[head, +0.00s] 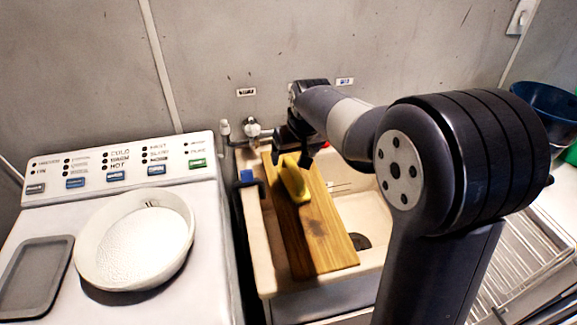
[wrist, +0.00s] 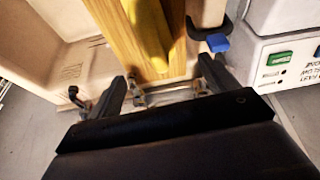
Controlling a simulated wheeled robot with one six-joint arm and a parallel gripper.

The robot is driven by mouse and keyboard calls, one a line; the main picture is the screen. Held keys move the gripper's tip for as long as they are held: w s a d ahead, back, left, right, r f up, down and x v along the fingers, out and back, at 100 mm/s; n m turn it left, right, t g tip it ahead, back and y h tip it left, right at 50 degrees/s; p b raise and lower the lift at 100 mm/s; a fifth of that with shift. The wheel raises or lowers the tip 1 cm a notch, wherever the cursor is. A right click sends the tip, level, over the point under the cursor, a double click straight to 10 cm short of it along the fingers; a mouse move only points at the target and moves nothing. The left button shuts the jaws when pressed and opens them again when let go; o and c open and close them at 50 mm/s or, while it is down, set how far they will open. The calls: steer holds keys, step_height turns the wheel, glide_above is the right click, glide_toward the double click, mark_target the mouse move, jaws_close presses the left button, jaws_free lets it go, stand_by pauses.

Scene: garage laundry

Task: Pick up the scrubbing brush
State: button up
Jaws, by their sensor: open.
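A yellow, elongated item that looks like the scrubbing brush (head: 294,183) lies on a wooden board (head: 317,237) laid across the sink. It also shows in the wrist view (wrist: 150,35), cut off by the top edge, so its bristles cannot be made out. My gripper (head: 300,155) is over the far end of the board, close to the brush's far end. In the wrist view my gripper (wrist: 163,74) has its two dark fingers spread apart with nothing between them. The brush lies beyond the fingertips, roughly between their lines.
The cream sink (head: 262,255) has a dark drain at right. Taps (head: 252,131) stand at the wall behind my gripper. A blue-ended clip (head: 247,177) sits on the sink's left rim. The white washer (head: 205,290) at left holds a white bowl (head: 92,272) and grey tray (head: 35,278).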

mark_target(294, 166)
steer(key=x, duration=0.4)
steer(key=shift+w+f, duration=0.1)
steer(key=shift+f, duration=0.3)
steer(key=shift+p+x, duration=0.85)
steer(key=shift+x, duration=1.95)
steer(key=shift+w+d, duration=0.15)
steer(key=shift+d, duration=0.1)
steer(key=c, duration=1.1)
steer(key=shift+r, duration=0.1)
steer(key=shift+c, duration=0.2)
